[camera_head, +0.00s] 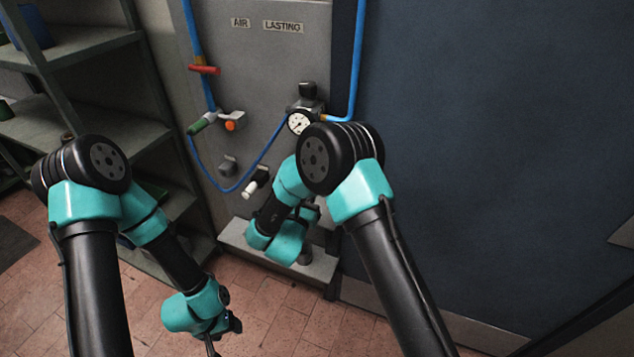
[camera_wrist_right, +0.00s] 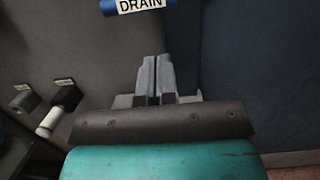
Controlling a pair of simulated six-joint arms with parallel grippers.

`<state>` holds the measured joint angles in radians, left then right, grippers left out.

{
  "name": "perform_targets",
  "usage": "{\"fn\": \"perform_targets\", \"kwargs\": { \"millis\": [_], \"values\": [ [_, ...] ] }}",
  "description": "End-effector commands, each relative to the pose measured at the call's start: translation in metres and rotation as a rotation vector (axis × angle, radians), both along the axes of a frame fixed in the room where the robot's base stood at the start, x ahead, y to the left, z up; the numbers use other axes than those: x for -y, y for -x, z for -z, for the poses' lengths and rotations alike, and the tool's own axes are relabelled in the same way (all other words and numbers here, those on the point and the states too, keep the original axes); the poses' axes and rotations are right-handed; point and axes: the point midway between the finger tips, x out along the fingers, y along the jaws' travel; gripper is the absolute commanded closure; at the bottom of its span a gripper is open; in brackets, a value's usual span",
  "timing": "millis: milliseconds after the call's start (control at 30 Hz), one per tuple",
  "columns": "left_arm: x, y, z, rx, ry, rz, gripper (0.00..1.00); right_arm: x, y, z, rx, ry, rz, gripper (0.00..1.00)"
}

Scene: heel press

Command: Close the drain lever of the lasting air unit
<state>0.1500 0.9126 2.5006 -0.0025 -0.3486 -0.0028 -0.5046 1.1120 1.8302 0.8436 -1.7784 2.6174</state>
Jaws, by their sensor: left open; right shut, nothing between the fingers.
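A blue part with a white DRAIN label (camera_wrist_right: 140,5) shows at the top edge of the right wrist view, cut off by the frame. I cannot tell the lever's position. My right gripper (camera_wrist_right: 152,75) is shut and empty, its grey fingertips pointing toward the panel below that label and apart from it in the picture. In the head view my right arm covers this part of the lasting air unit (camera_head: 262,60). My left gripper (camera_head: 210,345) is open and hangs low over the floor, away from the panel.
The panel carries a red handle (camera_head: 203,69), a green-handled valve (camera_head: 203,122), a gauge (camera_head: 299,122) and a white-tipped black lever (camera_head: 250,188), also in the wrist view (camera_wrist_right: 58,112). Blue hoses run between parts. Shelves (camera_head: 95,125) stand left; a grey ledge (camera_head: 235,240) is below.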

Motion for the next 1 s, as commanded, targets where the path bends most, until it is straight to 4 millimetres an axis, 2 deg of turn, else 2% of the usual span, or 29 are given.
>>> {"fn": "perform_targets", "kwargs": {
  "millis": [200,400,600,1000],
  "values": [
    [0.0,0.0,0.0,0.0,0.0,0.0,0.39,-0.021,0.038,0.01,-0.005,0.004,-0.005,1.0],
    [0.0,0.0,0.0,0.0,0.0,0.0,0.39,-0.033,0.062,0.015,-0.005,0.003,-0.003,1.0],
    [0.0,0.0,0.0,0.0,0.0,0.0,0.39,-0.036,0.069,0.017,-0.005,0.003,-0.002,1.0],
    [0.0,0.0,0.0,0.0,0.0,0.0,0.39,-0.036,0.069,0.017,-0.006,0.002,-0.002,1.0]
  ]
}}
